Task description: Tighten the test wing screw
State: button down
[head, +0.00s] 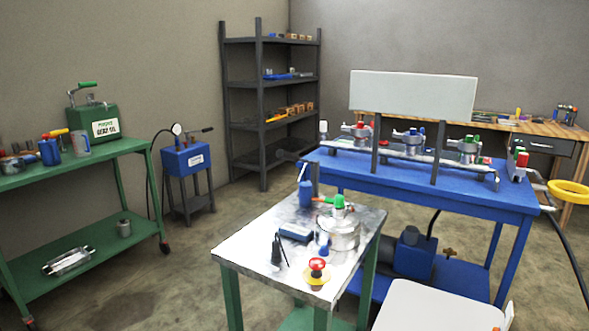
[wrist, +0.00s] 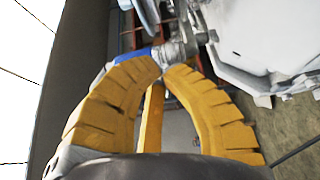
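My gripper (head: 568,191) has yellow fingers and is at the right edge of the head view, beside the right end of the blue bench. In the wrist view my gripper (wrist: 162,70) has its two curved fingertips close together. A grey metal fitting (wrist: 178,50) with a blue part beside it lies right at or just beyond the tips. I cannot tell whether the tips hold it. In the head view a pale metal piece (head: 535,175) lies between the bench-end fittings (head: 519,160) and my gripper. I cannot single out the test wing screw with certainty.
The blue bench (head: 440,192) carries a metal manifold with valves and a white panel (head: 412,95). A metal-topped table (head: 245,250) with a chamber and a red button stands in front. A green cart (head: 100,152) is at left. Open floor lies between them.

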jog(key=shift+w+d, duration=0.2)
jog(key=shift+w, duration=0.15)
dwell(0.4)
jog(key=shift+s+f+b, duration=0.1)
jog(key=shift+f+b, duration=0.25)
jog(key=shift+b, duration=0.6)
dwell(0.8)
jog(key=shift+s, duration=0.1)
dwell(0.3)
jog(key=shift+s+a+f+b, duration=0.1)
jog(key=shift+s+a+b, duration=0.1)
jog(key=shift+b, duration=0.15)
jog(key=shift+w+a, duration=0.1)
jog(key=shift+w, duration=0.1)
